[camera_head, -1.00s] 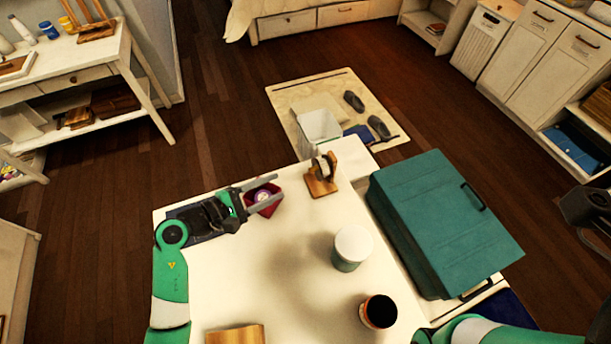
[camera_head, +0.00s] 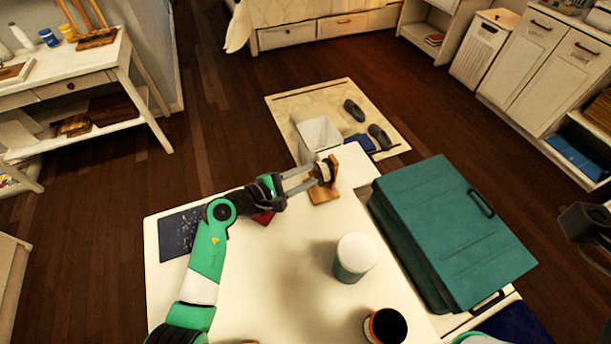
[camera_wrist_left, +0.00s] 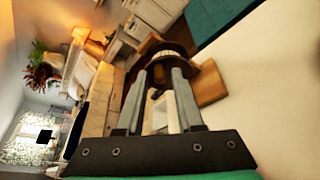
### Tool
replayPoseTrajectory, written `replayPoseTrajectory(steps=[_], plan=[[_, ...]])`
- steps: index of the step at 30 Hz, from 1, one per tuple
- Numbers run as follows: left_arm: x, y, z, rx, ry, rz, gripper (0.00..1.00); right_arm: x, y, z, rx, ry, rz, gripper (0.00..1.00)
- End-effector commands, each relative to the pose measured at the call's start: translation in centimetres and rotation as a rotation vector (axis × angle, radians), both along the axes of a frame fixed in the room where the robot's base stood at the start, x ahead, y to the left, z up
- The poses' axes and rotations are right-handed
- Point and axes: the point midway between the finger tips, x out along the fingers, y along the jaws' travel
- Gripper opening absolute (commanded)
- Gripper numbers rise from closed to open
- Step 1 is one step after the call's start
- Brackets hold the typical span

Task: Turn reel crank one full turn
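The wooden reel (camera_head: 326,190) stands upright on its wooden base near the far edge of the white table. It also shows in the left wrist view (camera_wrist_left: 208,83), beyond and to the right of my fingertips. My left gripper (camera_head: 311,178) reaches in from the left, with its two fingers apart and its tips close beside the reel's upper part. In the left wrist view my left gripper (camera_wrist_left: 165,78) has a gap between the fingers. A small dark piece shows near that gap; I cannot tell if it is the crank or if anything touches. My right gripper does not show clearly.
A white-lidded jar (camera_head: 355,257) and a dark open can (camera_head: 386,327) stand on the white table (camera_head: 255,290). A teal case (camera_head: 455,235) lies at the right. A red dish (camera_head: 263,217) is partly hidden under my left gripper. A dark mat (camera_head: 178,235) lies at the left.

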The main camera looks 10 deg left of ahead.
Motion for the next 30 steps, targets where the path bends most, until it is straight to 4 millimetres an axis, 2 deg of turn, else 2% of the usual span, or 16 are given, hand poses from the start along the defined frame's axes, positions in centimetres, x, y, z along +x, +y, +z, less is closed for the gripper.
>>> replayPoseTrajectory(steps=[1,5,6,20,30], plan=[[-0.01,0.02,0.00,0.000,0.000,0.000,0.25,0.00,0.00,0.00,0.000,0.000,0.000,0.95],[-0.01,0.02,-0.01,0.000,0.000,0.000,0.01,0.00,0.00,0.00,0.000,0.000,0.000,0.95],[-0.02,0.03,-0.01,0.000,0.000,0.000,0.00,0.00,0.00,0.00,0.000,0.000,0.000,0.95],[0.08,0.11,0.14,-0.017,0.028,0.000,0.00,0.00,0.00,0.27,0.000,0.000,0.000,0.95],[0.63,0.42,0.38,-0.118,0.193,0.000,0.00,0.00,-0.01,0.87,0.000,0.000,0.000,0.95]])
